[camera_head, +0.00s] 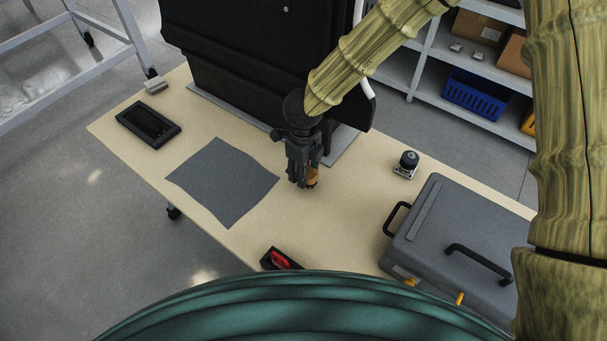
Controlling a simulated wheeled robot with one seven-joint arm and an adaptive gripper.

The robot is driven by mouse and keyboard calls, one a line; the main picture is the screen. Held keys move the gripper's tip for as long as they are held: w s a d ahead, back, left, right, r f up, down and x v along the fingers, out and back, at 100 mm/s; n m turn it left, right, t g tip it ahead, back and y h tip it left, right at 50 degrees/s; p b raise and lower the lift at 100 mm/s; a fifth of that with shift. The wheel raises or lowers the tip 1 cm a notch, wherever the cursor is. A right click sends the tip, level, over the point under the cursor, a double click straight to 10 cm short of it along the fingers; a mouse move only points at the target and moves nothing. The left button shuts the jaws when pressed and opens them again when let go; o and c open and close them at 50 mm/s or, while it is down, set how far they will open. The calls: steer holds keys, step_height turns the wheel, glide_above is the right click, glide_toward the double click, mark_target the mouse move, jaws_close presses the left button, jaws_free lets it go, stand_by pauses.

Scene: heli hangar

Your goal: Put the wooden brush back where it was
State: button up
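A small orange-brown piece, which looks like the wooden brush (312,178), shows low at the right side of my gripper's fingers, near the middle of the table. My gripper (304,183) points down over the tabletop, right of the grey cloth. Its dark fingers are at the brown piece and hide part of it. I cannot tell whether they are closed on it, or whether it touches the table.
The wooden table (345,215) bears a grey cloth (222,181), a black tray (148,124), a silver block (156,86), a red tool (279,259), a black-topped piece (407,161) and a grey case (455,225). A large black panel (255,55) stands behind my gripper.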

steer(key=shift+w, duration=0.2)
steer(key=shift+f, duration=1.8)
steer(key=shift+f, duration=0.1)
steer(key=o, duration=1)
step_height(320, 180, up, 12)
steer(key=shift+r, duration=0.1)
steer(key=shift+r, duration=0.1)
